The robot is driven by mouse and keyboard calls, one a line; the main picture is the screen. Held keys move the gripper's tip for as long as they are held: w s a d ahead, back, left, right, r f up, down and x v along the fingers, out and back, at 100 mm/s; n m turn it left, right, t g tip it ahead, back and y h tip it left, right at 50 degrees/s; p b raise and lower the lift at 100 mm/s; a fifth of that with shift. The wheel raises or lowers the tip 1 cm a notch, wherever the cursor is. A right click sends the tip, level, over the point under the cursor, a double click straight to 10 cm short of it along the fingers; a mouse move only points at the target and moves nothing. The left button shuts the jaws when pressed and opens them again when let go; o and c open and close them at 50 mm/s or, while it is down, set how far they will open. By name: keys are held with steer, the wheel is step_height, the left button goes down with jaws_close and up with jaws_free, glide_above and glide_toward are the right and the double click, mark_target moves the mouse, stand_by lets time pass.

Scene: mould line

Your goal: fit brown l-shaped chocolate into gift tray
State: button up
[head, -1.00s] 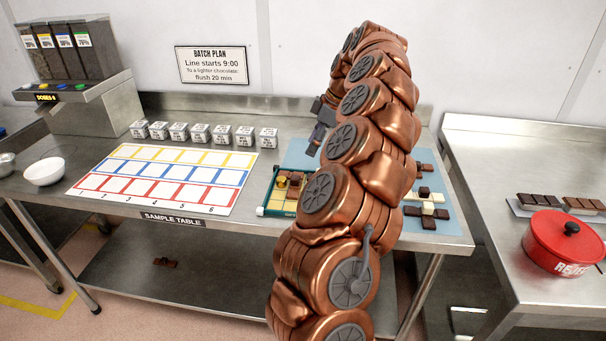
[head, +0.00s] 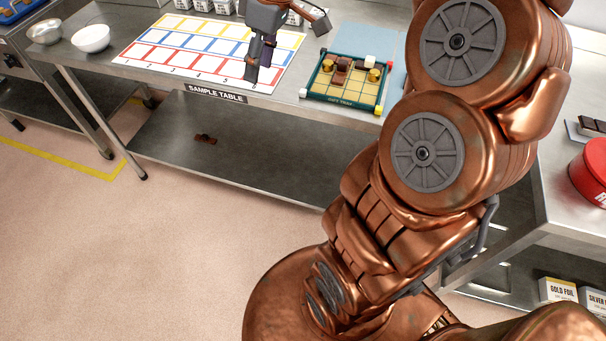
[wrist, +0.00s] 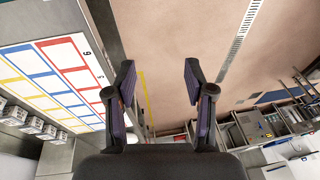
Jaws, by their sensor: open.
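A brown chocolate (head: 206,139) lies on the lower shelf under the sample table in the head view. It is small there, and its L shape is hard to make out. The gift tray (head: 312,93), green-edged with a yellow grid, sits on the table top near the front edge. Brown pieces, gold round pieces and a white piece are on it. My gripper (head: 260,64) is left of the tray, above the front edge of the sample mat, fingers pointing down. In the wrist view my gripper (wrist: 159,80) is open with nothing between the fingers.
The table's front edge overhangs the lower shelf (head: 260,165), which is otherwise mostly bare. The coloured sample mat (head: 150,50) lies left of the tray. A red pot (head: 592,172) is on the right counter. Open floor lies in front.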

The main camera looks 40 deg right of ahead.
steer(key=s+a+f+m+g+h, duration=0.1)
steer(key=s+a+f+m, duration=0.1)
steer(key=s, duration=0.6)
steer(key=s+a+f+m+g+h, duration=0.1)
steer(key=s+a+f+m, duration=0.1)
steer(key=s+f, duration=0.3)
steer(key=s+a+f+m, duration=0.2)
steer(key=s+a+f, duration=0.2)
steer(key=s, duration=0.6)
steer(key=shift+s+f+m+g+h, duration=0.25)
steer(key=shift+s+m+g+h, duration=0.15)
steer(key=shift+r, duration=0.25)
